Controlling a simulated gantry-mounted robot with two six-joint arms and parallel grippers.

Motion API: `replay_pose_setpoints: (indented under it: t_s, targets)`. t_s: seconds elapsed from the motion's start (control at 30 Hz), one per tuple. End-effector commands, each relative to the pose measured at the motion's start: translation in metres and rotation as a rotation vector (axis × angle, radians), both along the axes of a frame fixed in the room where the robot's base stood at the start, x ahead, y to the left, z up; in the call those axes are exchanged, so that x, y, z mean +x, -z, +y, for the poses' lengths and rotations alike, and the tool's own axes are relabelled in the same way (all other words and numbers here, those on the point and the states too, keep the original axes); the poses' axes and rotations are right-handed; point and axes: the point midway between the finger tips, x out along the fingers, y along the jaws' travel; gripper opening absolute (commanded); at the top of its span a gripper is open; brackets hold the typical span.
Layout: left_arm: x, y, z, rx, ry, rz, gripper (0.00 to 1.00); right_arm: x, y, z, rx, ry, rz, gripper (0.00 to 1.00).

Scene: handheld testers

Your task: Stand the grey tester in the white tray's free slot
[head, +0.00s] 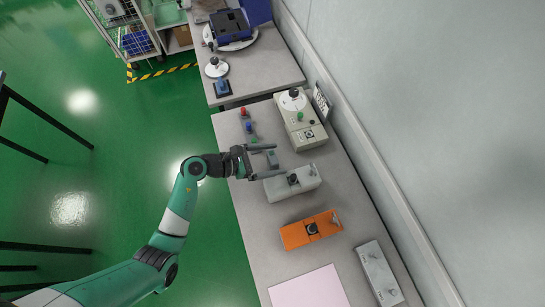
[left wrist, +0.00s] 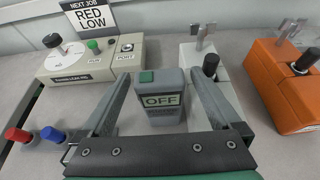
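The grey tester (head: 272,159) is on the grey bench; the left wrist view shows its green button and a display reading OFF (left wrist: 160,100). It appears upright. My left gripper (head: 280,160) is open, with one finger on each side of the tester. In the left wrist view the fingers of this gripper (left wrist: 160,77) show gaps to both sides of the tester, so it is not clamped. I cannot make out a white tray with a free slot. My right gripper is not in view.
A beige box (head: 301,122) with a dial, a whitish box (head: 293,184) and an orange box (head: 297,235) with knobs flank the tester. Red (left wrist: 18,135) and blue (left wrist: 52,134) knobs stand left. A pale box (head: 380,275) and pink sheet (head: 308,289) lie farther along.

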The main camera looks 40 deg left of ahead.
Motion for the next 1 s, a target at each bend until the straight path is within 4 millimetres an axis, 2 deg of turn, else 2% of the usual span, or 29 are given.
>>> replay_pose_setpoints:
  t_s: [0.27, 0.43, 0.57, 0.8, 1.0]
  targets:
    - [0.0, 0.0, 0.0, 0.0, 0.0, 0.0, 0.97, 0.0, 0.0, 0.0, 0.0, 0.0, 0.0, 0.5]
    - [-0.005, -0.007, 0.004, 0.0, -0.001, 0.0, 0.97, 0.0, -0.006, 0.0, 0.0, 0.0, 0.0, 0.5]
    - [-0.023, -0.019, 0.017, -0.002, -0.006, 0.0, 0.97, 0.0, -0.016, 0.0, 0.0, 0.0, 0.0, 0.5]
    - [-0.068, -0.041, 0.048, -0.001, -0.005, -0.001, 0.97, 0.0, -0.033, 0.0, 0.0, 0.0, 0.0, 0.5]
    - [-0.089, -0.049, 0.061, -0.001, -0.001, -0.001, 0.97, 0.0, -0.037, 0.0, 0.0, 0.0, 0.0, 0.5]
